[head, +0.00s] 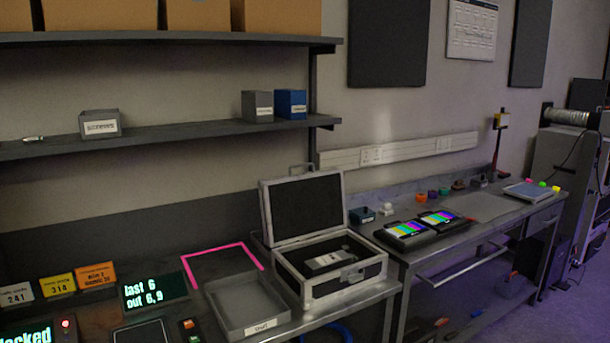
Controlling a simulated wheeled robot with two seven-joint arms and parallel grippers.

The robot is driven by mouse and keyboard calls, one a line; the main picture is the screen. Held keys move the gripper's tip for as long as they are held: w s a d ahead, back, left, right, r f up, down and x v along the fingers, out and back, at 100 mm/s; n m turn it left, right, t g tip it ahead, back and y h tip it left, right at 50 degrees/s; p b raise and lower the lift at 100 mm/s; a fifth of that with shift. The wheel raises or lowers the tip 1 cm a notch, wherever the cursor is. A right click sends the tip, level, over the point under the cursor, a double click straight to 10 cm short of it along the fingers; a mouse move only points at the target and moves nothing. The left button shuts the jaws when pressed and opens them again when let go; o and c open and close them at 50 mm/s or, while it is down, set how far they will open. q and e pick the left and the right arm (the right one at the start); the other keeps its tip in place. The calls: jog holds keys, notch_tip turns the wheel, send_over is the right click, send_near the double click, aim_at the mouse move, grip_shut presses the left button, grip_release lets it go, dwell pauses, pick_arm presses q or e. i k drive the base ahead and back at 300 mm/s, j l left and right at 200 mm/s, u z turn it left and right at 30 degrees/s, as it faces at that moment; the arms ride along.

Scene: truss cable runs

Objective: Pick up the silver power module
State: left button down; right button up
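A silver block with a dark marking (326,262), which looks like the power module, lies in the dark interior of an open silver-edged case (287,284). The case stands on the bench with its lid (306,209) raised at the back. The front wall of the case hides the lower part of the block. Neither of my grippers is in view.
A grey labelled tray (227,305) sits left of the case, with a pink outline (240,249) behind it. Shelves (180,134) overhang the left bench. Two color-bar screens (404,230) lie on the right bench. A grey mat (480,206) there is bare.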

aim_at(314, 268)
jog(key=i+l+z, duration=0.25)
jog(key=i+l, duration=1.1)
